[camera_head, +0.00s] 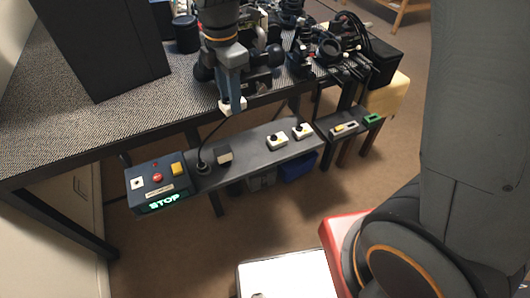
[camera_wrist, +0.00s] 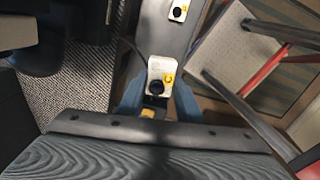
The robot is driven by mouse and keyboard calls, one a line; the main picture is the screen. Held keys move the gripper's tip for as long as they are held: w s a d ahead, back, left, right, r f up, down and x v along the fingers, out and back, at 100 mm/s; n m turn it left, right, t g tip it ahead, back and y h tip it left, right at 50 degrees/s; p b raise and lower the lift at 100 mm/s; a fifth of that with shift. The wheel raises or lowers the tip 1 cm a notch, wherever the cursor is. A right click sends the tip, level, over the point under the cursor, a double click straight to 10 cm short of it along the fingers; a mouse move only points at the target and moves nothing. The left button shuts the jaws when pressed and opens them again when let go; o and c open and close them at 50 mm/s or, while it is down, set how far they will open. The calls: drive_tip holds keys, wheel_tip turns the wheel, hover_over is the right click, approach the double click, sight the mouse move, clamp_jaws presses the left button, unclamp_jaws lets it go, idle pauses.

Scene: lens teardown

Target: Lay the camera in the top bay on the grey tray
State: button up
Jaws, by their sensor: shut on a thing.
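My gripper (camera_head: 232,98) hangs in front of the table edge, above the grey tray (camera_head: 250,160). It is shut on a small white block (camera_head: 233,106), apparently the camera, held clear of the tray. In the wrist view the white camera (camera_wrist: 160,76) shows a round black part and a yellow mark, between the blue fingers of my gripper (camera_wrist: 158,96). Two similar white blocks with black round tops, one nearer (camera_head: 277,141) and one farther (camera_head: 302,131), sit on the tray's right part. I cannot tell which place is the top bay.
A dark control box (camera_head: 160,184) with a lit STOP sign stands at the tray's left end. A tall dark box (camera_head: 105,45) and crowded black gear (camera_head: 325,48) stand on the patterned table (camera_head: 130,115). A thin black cable (camera_head: 212,132) rises from the tray.

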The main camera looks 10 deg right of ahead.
sight(246, 108)
drive_tip(key=shift+m, duration=0.9)
drive_tip(key=d+f+b, duration=0.1)
drive_tip(key=f, duration=0.4)
drive_tip(key=d+f+b, duration=0.1)
drive_tip(key=f, duration=0.4)
drive_tip(key=d+f+b, duration=0.1)
drive_tip(key=f, duration=0.4)
drive_tip(key=shift+s+d, duration=0.1)
drive_tip(key=shift+d, duration=0.25)
drive_tip(key=shift+f+b, duration=0.35)
drive_tip(key=shift+f, duration=1.6)
drive_tip(key=shift+f, duration=0.15)
drive_tip(key=o, duration=1.1)
drive_tip(key=shift+c, duration=0.2)
wheel_tip(246, 108, up, 12)
drive_tip(key=shift+r+p, duration=0.15)
drive_tip(key=shift+p, duration=0.25)
